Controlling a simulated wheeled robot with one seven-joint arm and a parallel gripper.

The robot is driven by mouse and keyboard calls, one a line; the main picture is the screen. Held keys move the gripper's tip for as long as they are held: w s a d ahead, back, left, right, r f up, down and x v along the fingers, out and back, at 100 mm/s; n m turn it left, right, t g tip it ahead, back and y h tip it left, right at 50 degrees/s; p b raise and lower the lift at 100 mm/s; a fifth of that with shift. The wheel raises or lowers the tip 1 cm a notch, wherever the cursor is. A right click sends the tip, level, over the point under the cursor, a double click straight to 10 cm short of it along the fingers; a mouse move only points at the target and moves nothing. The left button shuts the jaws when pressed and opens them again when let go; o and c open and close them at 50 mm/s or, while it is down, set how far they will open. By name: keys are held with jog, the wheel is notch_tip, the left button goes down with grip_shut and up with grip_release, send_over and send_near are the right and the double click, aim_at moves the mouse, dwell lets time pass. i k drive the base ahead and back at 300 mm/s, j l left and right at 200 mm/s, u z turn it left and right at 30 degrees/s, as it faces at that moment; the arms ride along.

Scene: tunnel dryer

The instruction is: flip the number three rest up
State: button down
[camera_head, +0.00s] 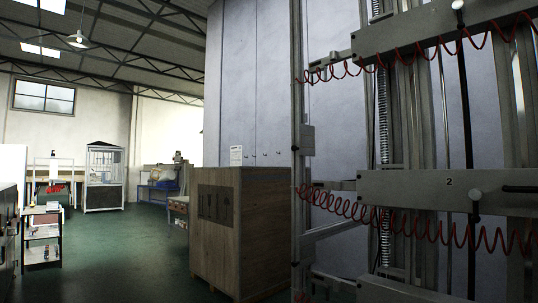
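A tall metal rack stands at the right with grey horizontal bars across it. The middle bar (400,188) carries the number 2. An upper bar (425,36) and a lower bar (385,291) show no readable number, and the lower one is cut by the picture's bottom edge. I cannot tell which of these is the number three rest. Black handles with rods, one light-tipped (458,5), hang at the upper and middle bars. My gripper is not in view.
Red coiled hoses (345,207) hang along the bars. A wooden crate (262,222) stands left of the rack, before tall grey cabinets (255,90). A small cart (42,237) stands at the left. Green floor (130,245) is open between cart and crate.

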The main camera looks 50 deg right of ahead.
aim_at(306, 133)
jog(key=i+z, duration=0.3)
jog(key=i, duration=0.2)
jog(key=i+z, duration=0.25)
jog(key=i, duration=0.25)
jog(key=i+j+z, duration=0.3)
jog(key=i, duration=0.15)
jog(key=l, duration=0.1)
